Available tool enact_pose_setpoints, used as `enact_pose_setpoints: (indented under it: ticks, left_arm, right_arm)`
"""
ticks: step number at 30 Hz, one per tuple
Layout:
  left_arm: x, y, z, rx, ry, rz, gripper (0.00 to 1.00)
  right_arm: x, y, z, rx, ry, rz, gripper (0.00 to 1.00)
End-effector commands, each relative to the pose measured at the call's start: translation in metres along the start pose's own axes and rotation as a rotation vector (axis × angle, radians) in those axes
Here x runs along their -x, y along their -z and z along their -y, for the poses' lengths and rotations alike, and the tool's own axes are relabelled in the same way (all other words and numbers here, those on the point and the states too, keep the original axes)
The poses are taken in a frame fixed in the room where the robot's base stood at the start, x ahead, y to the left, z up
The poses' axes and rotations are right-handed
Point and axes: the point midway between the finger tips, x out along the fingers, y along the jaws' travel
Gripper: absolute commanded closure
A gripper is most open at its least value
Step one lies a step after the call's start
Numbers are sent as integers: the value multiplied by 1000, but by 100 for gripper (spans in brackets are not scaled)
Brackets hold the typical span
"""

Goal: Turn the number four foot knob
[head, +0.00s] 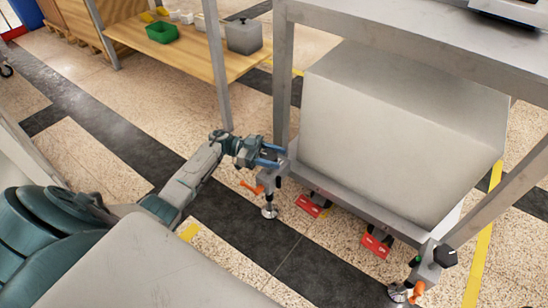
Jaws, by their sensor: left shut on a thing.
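My left gripper (272,156) reaches in from the left to the near-left corner of a grey metal frame (362,202). Its blue fingers are shut on a knob at the top of the levelling foot (269,211) there; the fingers mostly hide the knob. This foot has a dark stem, a round metal pad on the floor and an orange lever (252,187). Another foot (398,293) at the lower right carries a black knob (445,256) and an orange lever (417,291). I cannot read any foot number. My right gripper is not in view.
A large pale box (400,130) fills the frame above the feet. Red blocks (309,205) and (376,245) sit under the frame. A wooden bench (165,45) with a green bin (160,32) stands behind. Dark-striped floor left of the frame is clear.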

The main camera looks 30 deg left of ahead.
Motion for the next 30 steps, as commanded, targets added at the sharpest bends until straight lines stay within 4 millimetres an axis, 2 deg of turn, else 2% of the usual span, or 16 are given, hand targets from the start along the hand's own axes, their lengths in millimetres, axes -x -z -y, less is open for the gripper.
enact_pose_setpoints:
  ticks: [8,9,12,20,23,26,30]
  left_arm:
    - [0,0,0,0,0,1,74]
    - [0,0,0,0,1,1,45]
    - [0,0,0,0,1,1,29]
    - [1,0,0,0,1,1,29]
    - [7,0,0,0,1,2,29]
    - [21,1,1,0,3,4,29]
    - [50,0,1,1,3,3,29]
  right_arm:
    - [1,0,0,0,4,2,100]
    - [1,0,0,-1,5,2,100]
    - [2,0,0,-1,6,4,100]
    - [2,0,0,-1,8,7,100]
    - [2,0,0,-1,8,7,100]
    - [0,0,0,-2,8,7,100]
    - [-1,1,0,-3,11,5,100]
